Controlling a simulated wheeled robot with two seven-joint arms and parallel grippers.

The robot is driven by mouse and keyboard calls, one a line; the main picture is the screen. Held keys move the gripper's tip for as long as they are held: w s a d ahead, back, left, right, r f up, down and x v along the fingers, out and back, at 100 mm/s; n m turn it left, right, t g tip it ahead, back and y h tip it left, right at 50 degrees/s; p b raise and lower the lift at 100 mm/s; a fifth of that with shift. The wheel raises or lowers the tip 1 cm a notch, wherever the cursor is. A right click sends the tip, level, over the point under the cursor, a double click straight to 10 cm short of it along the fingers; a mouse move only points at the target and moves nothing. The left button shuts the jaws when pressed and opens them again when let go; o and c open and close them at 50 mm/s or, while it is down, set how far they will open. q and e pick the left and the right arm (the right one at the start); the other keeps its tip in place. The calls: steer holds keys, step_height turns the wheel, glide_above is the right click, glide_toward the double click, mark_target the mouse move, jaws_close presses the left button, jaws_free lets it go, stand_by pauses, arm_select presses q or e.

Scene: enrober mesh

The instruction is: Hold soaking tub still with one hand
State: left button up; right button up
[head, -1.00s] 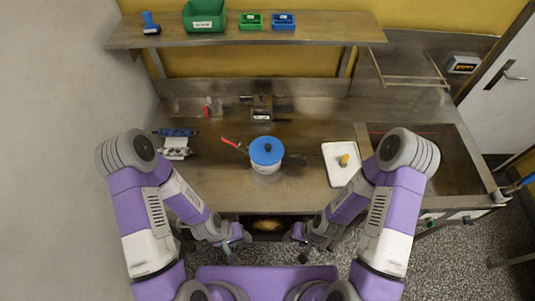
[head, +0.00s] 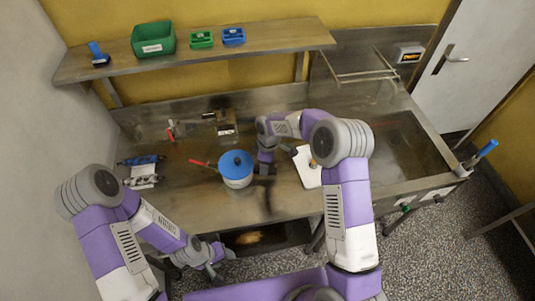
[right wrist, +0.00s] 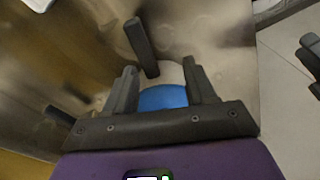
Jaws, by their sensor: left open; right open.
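The soaking tub appears to be the round white vessel with a blue top (head: 237,164) and a dark handle on its right, standing upright on the steel counter (head: 190,198). My right gripper (head: 265,170) is just right of the tub by its handle, open. In the right wrist view the dark handle (right wrist: 142,47) and blue top (right wrist: 163,97) show between and beyond the open fingers of the right gripper (right wrist: 160,70). I cannot tell whether they touch. My left gripper (head: 222,264) is open and empty, low in front of the counter edge.
A red-handled tool (head: 199,163) lies left of the tub. A blue-and-white device (head: 142,172) sits at the left, and a small scale-like box (head: 227,129) behind. A shelf (head: 200,51) with bins hangs above.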

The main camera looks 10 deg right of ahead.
steer(key=shift+w+d+r+n+h, duration=0.25)
steer(key=shift+w+d+r+n, duration=0.1)
steer(key=shift+w+r, duration=0.2)
steer(key=shift+w+d+r+n+h, duration=0.25)
steer(key=shift+w+r+n, duration=0.15)
steer(key=shift+r, duration=0.15)
step_height(320, 180, down, 12)
steer(key=shift+r, duration=0.15)
jaws_close()
